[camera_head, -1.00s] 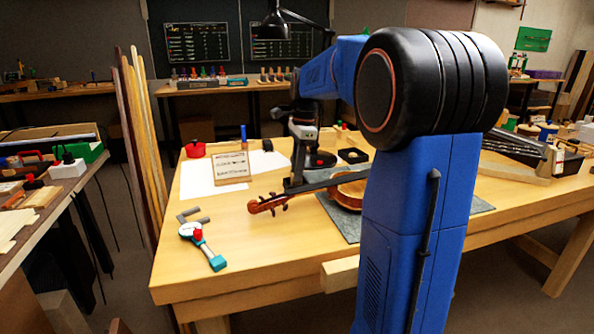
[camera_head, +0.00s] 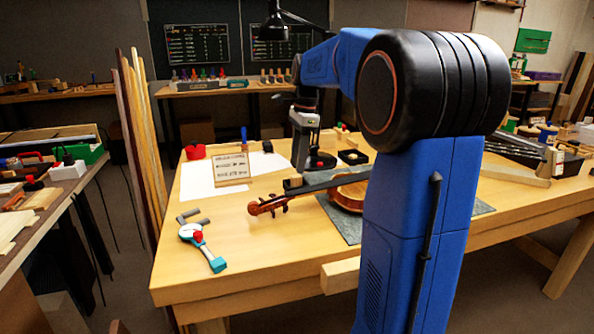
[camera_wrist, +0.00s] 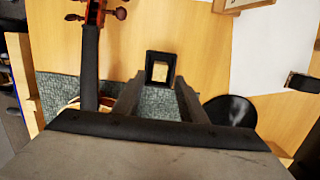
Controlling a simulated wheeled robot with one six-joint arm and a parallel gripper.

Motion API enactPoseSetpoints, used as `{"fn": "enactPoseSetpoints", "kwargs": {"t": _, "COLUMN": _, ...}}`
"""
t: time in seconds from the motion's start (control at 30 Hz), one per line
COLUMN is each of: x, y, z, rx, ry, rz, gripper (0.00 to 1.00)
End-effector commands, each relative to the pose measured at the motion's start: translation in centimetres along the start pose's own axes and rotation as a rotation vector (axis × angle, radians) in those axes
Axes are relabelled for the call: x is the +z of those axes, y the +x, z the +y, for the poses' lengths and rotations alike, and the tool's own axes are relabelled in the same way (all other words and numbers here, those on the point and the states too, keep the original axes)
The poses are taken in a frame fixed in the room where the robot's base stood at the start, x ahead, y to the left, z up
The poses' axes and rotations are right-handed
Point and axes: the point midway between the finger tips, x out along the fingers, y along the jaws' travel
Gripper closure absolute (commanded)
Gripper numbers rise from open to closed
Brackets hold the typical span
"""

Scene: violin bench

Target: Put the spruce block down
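The spruce block (camera_wrist: 160,72) is a small pale tan piece. In the head view the block (camera_head: 293,182) shows small, close behind the violin neck.
The violin (camera_head: 268,205) lies beside the block, scroll to the left, on the mat (camera_head: 340,222). A black disc (camera_wrist: 230,110) stands near the right finger. A small sign (camera_head: 231,168) stands on white paper behind. A teal-handled gauge (camera_head: 203,247) lies front left. My arm hides part of the bench.

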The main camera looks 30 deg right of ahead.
Motion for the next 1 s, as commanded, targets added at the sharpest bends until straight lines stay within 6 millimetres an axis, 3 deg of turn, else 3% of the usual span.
{"fn": "enactPoseSetpoints", "kwargs": {"t": 0.2, "x": 0.0, "y": -4.3, "z": -0.1, "rx": -0.002, "ry": 0.001, "rz": 0.000, "gripper": 0.62}}
{"fn": "enactPoseSetpoints", "kwargs": {"t": 0.4, "x": -0.1, "y": -7.0, "z": 0.0, "rx": 0.000, "ry": 0.001, "rz": 0.000, "gripper": 0.62}}
{"fn": "enactPoseSetpoints", "kwargs": {"t": 0.6, "x": 0.0, "y": -8.0, "z": 0.0, "rx": 0.001, "ry": 0.001, "rz": 0.000, "gripper": 0.62}}
{"fn": "enactPoseSetpoints", "kwargs": {"t": 1.0, "x": 0.0, "y": -8.0, "z": 0.0, "rx": 0.001, "ry": 0.000, "rz": 0.000, "gripper": 0.62}}
